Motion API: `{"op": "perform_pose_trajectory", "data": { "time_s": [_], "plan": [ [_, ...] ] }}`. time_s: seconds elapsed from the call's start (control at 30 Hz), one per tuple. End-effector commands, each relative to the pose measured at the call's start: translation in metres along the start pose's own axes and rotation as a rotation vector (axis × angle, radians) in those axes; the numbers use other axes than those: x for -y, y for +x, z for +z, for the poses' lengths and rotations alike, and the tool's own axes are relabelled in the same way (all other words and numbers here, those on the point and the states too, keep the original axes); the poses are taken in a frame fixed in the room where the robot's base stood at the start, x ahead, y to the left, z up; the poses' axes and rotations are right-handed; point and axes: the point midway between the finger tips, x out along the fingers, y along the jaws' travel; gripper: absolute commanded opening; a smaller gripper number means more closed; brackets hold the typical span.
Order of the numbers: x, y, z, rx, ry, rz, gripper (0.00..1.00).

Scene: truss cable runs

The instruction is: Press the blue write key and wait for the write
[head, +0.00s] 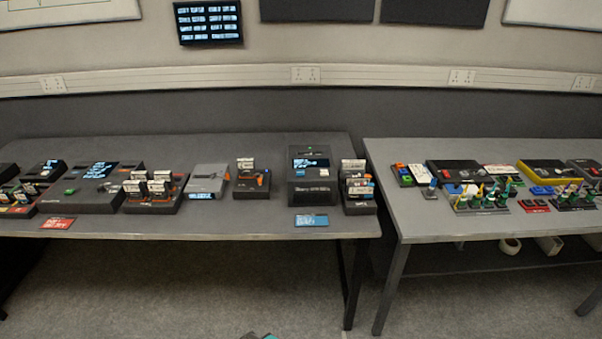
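No key can be clearly read as the blue write key at this size. On the left table a dark box (298,191) with a small lit screen (310,162) stands near the right end, with small light marks on its front. A blue card (311,220) lies at the table edge in front of it. On the right table a small key pad (399,175) shows coloured keys, and blue parts (541,190) lie further right. Only small tips of what seems to be my gripper (260,336) show at the bottom edge, far from the tables; its opening cannot be told.
The left table (240,222) also holds a grey device (207,181), racks of upright cards (152,188) and a red card (58,223). The right table (425,228) stands beyond a narrow gap. A wall screen (208,21) hangs above. The floor in front is clear.

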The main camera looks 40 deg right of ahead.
Motion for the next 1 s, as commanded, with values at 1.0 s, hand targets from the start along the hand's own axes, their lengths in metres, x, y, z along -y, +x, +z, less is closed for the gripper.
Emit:
{"op": "perform_pose_trajectory", "data": {
  "time_s": [1.0],
  "plan": [
    [0.0, 0.0, 0.0, 0.0, 0.0, 0.0, 0.0]
  ]
}}
